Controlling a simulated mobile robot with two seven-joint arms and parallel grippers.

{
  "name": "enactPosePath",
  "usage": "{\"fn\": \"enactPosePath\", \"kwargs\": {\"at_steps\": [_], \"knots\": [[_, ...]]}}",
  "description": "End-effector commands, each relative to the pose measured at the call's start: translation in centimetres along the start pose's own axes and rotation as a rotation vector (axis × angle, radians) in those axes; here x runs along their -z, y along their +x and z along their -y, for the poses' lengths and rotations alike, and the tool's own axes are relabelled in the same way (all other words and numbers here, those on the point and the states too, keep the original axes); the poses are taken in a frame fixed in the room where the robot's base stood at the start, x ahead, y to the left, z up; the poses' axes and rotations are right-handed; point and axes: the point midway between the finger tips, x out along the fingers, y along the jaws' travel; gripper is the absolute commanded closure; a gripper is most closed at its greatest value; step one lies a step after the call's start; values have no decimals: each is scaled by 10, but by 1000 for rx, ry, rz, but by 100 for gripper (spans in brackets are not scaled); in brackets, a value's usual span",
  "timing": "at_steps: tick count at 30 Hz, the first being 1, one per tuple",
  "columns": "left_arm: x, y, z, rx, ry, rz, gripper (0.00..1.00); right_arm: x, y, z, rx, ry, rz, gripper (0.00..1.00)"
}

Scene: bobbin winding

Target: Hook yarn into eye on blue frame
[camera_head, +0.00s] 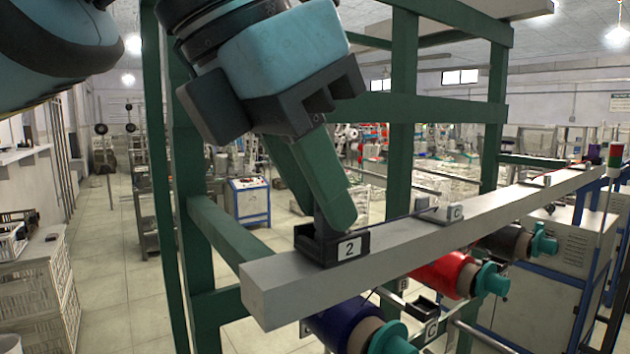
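My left gripper (336,222) comes down from the top, its green fingers close together at a black block marked 2 (332,246). The block sits on a grey beam (290,290). The fingertips overlap a dark upright part of the block; I cannot tell whether they grip it. A thin dark strand (372,296), perhaps yarn, shows below the beam by the dark blue bobbin (345,318). No yarn is clear at the fingertips, and I cannot make out the eye. Blue framing (582,300) shows on the cabinet at right. My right gripper is not in view.
A red bobbin (440,272) and a dark bobbin (503,240) with teal ends sit below the beam. Green frame posts (402,110) and a rail (235,238) stand close around my arm.

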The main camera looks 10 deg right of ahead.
Motion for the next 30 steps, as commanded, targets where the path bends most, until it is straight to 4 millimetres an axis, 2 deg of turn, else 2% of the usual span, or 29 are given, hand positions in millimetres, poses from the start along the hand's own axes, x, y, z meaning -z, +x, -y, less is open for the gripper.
{"fn": "enactPosePath", "kwargs": {"at_steps": [5, 18, 30], "knots": [[-2, -3, 0, -1, 0, 1, 98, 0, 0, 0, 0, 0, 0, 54], [-20, -37, 0, -1, 0, 1, 98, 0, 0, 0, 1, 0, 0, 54], [-22, -40, 0, 0, 0, 0, 98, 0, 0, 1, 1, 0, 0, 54]]}}
